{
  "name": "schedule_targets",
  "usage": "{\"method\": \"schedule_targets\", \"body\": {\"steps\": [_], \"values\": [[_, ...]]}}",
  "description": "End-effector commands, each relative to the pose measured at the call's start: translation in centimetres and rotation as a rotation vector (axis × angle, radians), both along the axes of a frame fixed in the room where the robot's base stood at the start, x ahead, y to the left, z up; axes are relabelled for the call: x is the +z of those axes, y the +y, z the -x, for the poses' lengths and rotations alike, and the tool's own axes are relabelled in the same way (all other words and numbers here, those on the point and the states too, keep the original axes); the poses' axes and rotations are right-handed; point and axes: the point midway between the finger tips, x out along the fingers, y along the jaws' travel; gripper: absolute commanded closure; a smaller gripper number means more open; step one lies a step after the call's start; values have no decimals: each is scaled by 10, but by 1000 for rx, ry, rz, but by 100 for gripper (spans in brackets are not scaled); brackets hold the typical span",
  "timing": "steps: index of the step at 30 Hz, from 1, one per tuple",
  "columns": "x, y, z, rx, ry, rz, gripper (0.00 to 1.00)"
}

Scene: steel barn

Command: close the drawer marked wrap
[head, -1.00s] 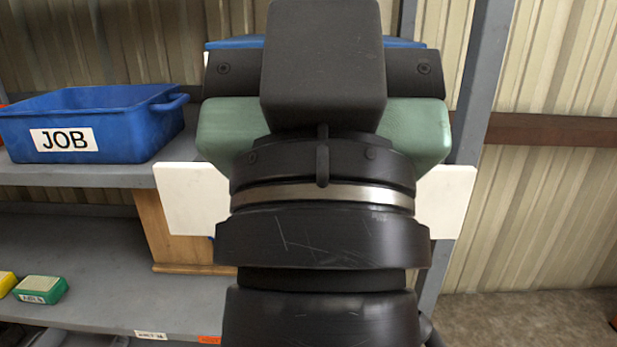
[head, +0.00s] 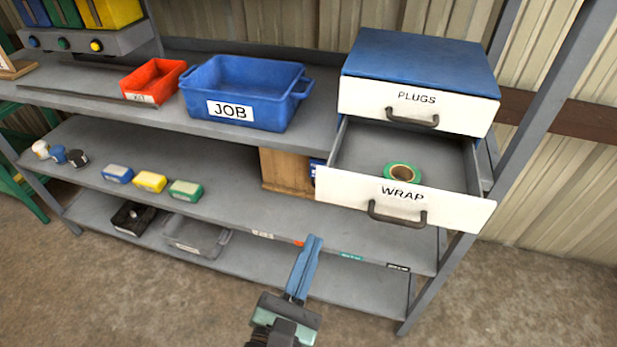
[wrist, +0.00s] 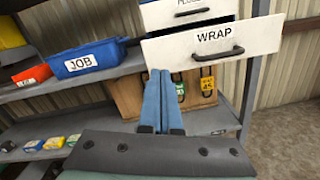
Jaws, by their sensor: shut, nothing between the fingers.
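The drawer marked WRAP (head: 365,200) is pulled well out of the blue-topped cabinet (head: 418,62). A green roll of tape (head: 402,172) lies inside it. Its white front has a dark handle (head: 397,215). The WRAP front also shows in the wrist view (wrist: 212,42), above and to the right of the fingers; the drawer's inside is hidden there. My gripper (head: 312,240) is shut and empty, its blue fingers together, apart from the drawer, below and to the left of its front in the head view. The fingers also show in the wrist view (wrist: 160,75).
Above is the shut PLUGS drawer (head: 455,112). A blue JOB bin (head: 290,105) and a red bin (head: 150,82) stand to the left on the shelf. A wooden board (wrist: 120,95) with padlocks (wrist: 207,85) stands below the drawer. A shelf upright (head: 535,125) stands at right.

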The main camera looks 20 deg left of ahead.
Motion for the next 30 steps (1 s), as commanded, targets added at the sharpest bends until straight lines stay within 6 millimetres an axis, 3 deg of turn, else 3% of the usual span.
{"method": "schedule_targets", "body": {"steps": [4, 10, 30], "values": [[-8, 8, 20, 27, 48, 239, 100], [-13, 10, 16, 34, 55, 309, 100], [-12, 9, -97, 32, 53, 301, 100]]}}
